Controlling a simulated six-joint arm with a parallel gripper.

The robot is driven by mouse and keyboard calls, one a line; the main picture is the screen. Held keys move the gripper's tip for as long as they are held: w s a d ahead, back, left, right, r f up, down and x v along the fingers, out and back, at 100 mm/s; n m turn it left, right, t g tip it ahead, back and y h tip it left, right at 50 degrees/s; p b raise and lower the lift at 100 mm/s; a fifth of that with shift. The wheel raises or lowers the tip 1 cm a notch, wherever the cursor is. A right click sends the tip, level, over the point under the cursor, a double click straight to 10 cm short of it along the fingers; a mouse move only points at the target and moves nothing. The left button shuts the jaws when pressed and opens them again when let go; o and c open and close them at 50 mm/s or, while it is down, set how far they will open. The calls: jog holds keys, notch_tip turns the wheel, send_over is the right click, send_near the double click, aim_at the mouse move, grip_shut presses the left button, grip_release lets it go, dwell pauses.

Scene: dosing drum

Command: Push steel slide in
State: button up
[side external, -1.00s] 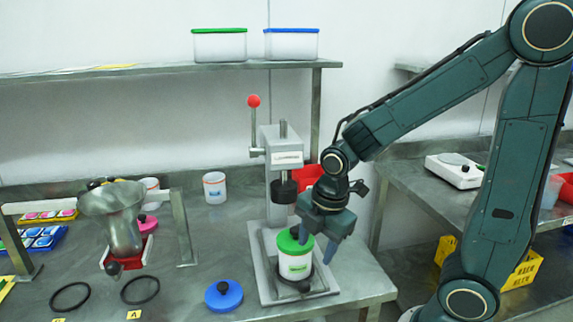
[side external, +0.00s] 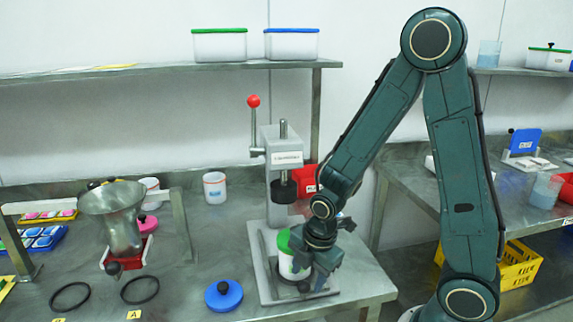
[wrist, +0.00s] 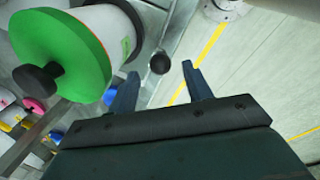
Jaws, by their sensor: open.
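A white drum with a green lid (side external: 284,242) stands upright on the press's grey base (side external: 266,290). A dark knob (side external: 303,287) sits low at its front right. The wrist view shows a dark round knob (wrist: 160,63) by a grey metal strip, between and beyond my fingertips. The green lid (wrist: 62,55) with its black knob fills that view's upper left. I cannot tell for sure whether this knob belongs to the steel slide. My gripper (side external: 314,277) is open and empty, low beside the drum's right side, partly covering it.
The press column (side external: 282,200) with a red-knobbed lever rises behind the drum. A steel hopper (side external: 116,218) with a red-framed outlet and dark knob stands left. A blue lid (side external: 223,295) and black rings lie on the bench. The bench's right edge is close to my gripper.

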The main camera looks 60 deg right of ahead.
aim_at(306, 283)
jog(key=shift+w+f, duration=0.15)
jog(key=shift+f, duration=0.65)
jog(key=shift+w+f, duration=0.15)
jog(key=shift+f, duration=0.6)
jog(key=shift+c, duration=0.2)
jog(key=shift+d, duration=0.1)
grip_shut()
